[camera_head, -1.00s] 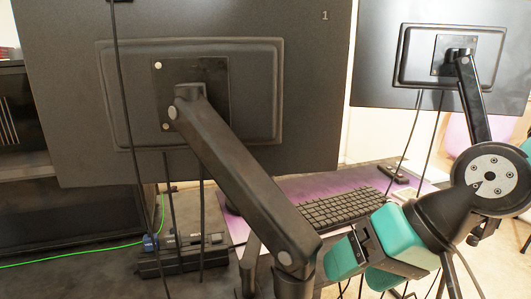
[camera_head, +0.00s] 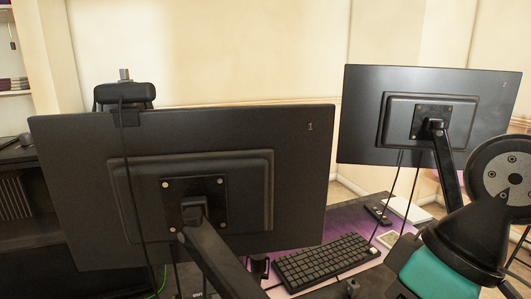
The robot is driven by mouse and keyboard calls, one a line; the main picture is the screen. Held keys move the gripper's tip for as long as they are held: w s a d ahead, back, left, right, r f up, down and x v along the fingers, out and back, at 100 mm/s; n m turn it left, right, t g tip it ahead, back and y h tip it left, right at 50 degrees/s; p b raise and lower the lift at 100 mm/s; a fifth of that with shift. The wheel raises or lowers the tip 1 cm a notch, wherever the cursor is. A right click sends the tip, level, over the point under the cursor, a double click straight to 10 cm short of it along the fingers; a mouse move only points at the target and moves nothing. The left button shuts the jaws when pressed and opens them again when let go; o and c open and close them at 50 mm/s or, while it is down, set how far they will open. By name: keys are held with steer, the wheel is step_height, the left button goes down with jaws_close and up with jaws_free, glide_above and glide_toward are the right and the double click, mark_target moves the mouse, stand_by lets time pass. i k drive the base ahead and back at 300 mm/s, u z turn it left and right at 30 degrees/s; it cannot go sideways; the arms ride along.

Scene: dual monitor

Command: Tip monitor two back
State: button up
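Monitor two (camera_head: 355,118) is the right-hand black monitor, seen from behind, with a small mark near its upper right corner that looks like a 2. Its back plate (camera_head: 432,120) is fixed to a black monitor arm (camera_head: 447,165). Monitor one (camera_head: 85,170), marked 1, is larger and nearer on the left.
A black keyboard (camera_head: 325,262) lies on a purple mat (camera_head: 345,222) between the monitors. A webcam (camera_head: 124,95) sits on top of monitor one. Cables hang below monitor two. Monitor one's arm (camera_head: 215,260) rises at the bottom centre. Wall space above the monitors is clear.

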mark_target(387, 111)
steer(key=k, duration=0.5)
steer(key=u, duration=0.7)
steer(key=i, duration=0.7)
steer(key=z, duration=1.55)
steer(key=k, duration=0.6)
steer(key=z, duration=0.55)
steer(key=i, duration=1.2)
steer(key=u, duration=0.45)
